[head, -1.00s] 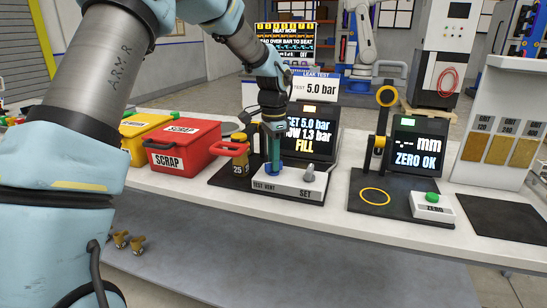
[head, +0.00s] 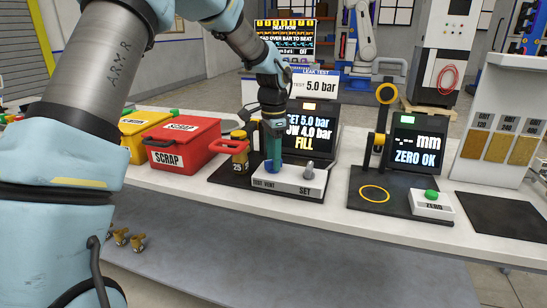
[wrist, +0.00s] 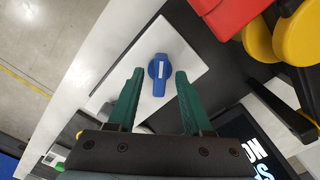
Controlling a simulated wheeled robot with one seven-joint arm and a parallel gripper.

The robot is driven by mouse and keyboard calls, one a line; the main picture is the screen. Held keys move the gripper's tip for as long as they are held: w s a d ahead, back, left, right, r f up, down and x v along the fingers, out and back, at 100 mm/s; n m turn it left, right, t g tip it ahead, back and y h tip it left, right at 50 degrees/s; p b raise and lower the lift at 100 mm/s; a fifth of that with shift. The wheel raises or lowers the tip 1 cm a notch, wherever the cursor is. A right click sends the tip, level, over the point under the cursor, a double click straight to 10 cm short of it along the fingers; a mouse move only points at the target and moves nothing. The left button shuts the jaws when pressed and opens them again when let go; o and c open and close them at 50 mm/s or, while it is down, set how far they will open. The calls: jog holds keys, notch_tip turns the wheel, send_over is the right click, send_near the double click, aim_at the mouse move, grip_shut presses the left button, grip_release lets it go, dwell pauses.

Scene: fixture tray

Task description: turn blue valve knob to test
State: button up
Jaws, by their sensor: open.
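The blue valve knob (head: 272,166) sits on the left part of a white control box (head: 300,180), above lettering that seems to read TEST VENT. In the wrist view the knob (wrist: 159,68) has a bar handle with a white mark, lying roughly along the picture's vertical. My gripper (head: 273,157) is just above the knob with its green fingers pointing down. In the wrist view its open fingers (wrist: 159,73) stand either side of the knob, with gaps on both sides.
A grey SET knob (head: 308,169) stands right of the blue knob. A brass-coloured part marked 25 (head: 240,155) and a red SCRAP bin (head: 181,146) stand to the left. A gauge stand (head: 380,130) and ZERO box (head: 432,203) are to the right.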

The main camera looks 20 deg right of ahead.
notch_tip(320, 180, up, 11)
jog(key=b, duration=0.2)
dwell(0.3)
jog(key=shift+f, duration=0.1)
dwell(0.3)
